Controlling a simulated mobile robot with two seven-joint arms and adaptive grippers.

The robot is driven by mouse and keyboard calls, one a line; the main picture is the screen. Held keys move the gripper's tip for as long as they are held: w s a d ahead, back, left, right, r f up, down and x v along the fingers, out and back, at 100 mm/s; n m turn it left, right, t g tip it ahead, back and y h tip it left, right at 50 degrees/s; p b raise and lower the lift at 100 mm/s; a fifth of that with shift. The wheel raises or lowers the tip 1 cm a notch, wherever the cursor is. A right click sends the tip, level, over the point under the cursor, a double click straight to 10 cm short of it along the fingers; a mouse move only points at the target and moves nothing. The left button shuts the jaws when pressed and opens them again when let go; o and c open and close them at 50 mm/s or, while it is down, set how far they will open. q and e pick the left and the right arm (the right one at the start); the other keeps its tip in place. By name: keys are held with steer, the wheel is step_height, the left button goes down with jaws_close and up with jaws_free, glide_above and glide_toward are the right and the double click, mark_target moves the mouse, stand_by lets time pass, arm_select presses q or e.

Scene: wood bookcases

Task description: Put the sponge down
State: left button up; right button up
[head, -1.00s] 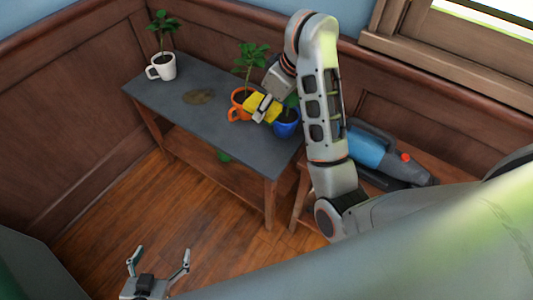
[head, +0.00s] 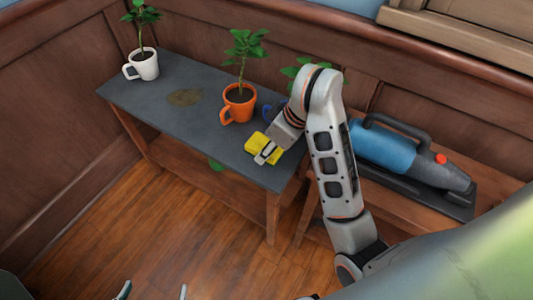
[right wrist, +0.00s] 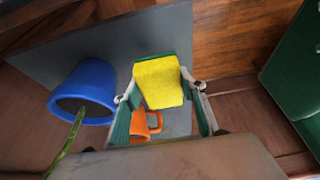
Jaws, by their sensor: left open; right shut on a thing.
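The yellow sponge (head: 263,147) has a green layer, which shows in the right wrist view (right wrist: 158,84). My right gripper (head: 267,154) is shut on it, one finger on each side, as the right wrist view shows (right wrist: 160,92). The sponge is at the front right part of the grey table top (head: 205,125), near its front edge. I cannot tell whether it touches the top. My left gripper (head: 152,292) is open and empty at the bottom of the head view, with only its fingertips showing, over the wooden floor.
An orange mug with a plant (head: 238,104) stands behind the sponge. A blue pot (right wrist: 84,94) is beside it, mostly hidden by my right arm in the head view. A white mug with a plant (head: 144,66) stands far left. A brown stain (head: 185,97) marks the table. A blue vacuum (head: 385,150) lies right.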

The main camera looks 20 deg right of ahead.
step_height(320, 180, down, 3)
steer(key=shift+s+f+b, duration=0.1)
steer(key=shift+s+b, duration=0.05)
steer(key=shift+b, duration=0.4)
steer(key=shift+f, duration=0.3)
steer(key=shift+r, duration=0.15)
steer(key=shift+f, duration=0.2)
steer(key=shift+f+b, duration=0.3)
steer(key=shift+b, duration=0.05)
steer(key=o, duration=1.2)
arm_select(q)
steer(key=shift+w+d+r+h, duration=0.15)
steer(key=shift+w+d+r, duration=0.05)
steer(key=shift+d, duration=0.25)
steer(key=shift+w+d+r+h, duration=0.15)
steer(key=shift+d+r, duration=0.05)
steer(key=shift+d, duration=0.25)
arm_select(e)
steer(key=shift+o, duration=0.2)
